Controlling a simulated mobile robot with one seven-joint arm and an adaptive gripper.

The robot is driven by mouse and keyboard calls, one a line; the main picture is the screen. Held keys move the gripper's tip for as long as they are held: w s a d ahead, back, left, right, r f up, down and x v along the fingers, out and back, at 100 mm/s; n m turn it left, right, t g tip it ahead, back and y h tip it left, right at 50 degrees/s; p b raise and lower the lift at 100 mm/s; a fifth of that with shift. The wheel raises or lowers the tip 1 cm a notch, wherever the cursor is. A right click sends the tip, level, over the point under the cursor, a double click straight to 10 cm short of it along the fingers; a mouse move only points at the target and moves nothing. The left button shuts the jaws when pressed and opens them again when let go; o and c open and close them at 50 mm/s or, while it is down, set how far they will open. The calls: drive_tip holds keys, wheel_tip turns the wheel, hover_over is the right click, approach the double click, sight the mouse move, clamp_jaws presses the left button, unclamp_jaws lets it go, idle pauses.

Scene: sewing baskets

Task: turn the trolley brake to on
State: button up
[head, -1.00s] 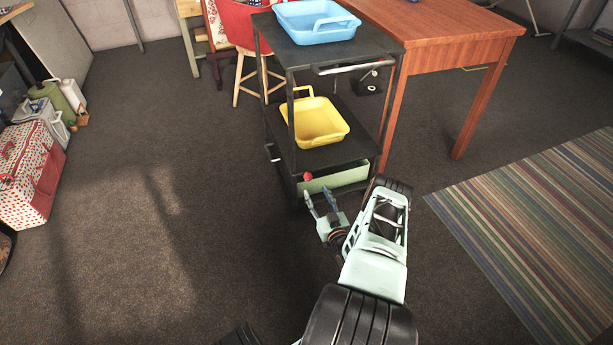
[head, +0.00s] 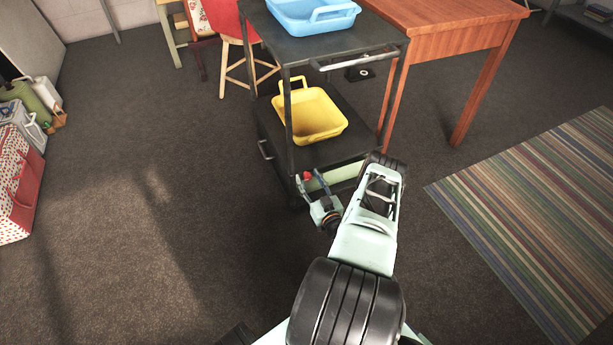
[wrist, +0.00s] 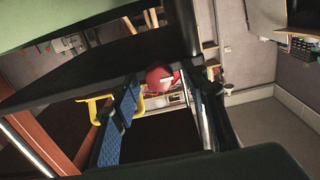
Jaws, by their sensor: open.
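The black trolley (head: 290,58) stands in the upper middle of the head view. A red knob (head: 307,175), which looks like the brake's, is low on its near side; its on or off setting cannot be told. My gripper (head: 311,182) is open there, with a finger on each side of the knob. In the wrist view the red knob (wrist: 158,77) lies between the open fingertips (wrist: 166,84), below a dark shelf edge (wrist: 80,75). I cannot tell whether either finger touches it.
A blue tray (head: 320,27) is on the trolley's top and a yellow tray (head: 318,131) on a lower shelf. A wooden table (head: 450,42) stands behind to the right.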

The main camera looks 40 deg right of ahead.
drive_tip(key=shift+s, duration=0.1)
clamp_jaws()
